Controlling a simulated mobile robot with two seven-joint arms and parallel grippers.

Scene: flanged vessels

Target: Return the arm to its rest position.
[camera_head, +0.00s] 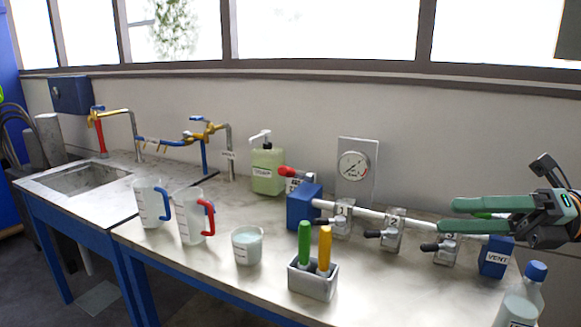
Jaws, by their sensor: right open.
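My right gripper (448,215) comes in from the right edge, its two green fingers pointing left and spread apart. It hangs in front of and above the right part of the pipe manifold (365,215), near the valve marked 2 (393,230) and the blue block marked VENT (496,257). Nothing shows held between the fingertips. A bright green part (488,215) shows between the fingers farther back; I cannot tell what it belongs to. My left gripper is not in view.
A blue-capped bottle (522,300) stands at the front right, below my right gripper. A grey holder (313,283) with green and yellow handles, a beaker (247,246), two jugs (190,222) and a soap bottle (267,170) stand on the bench. A gauge (353,166) stands behind.

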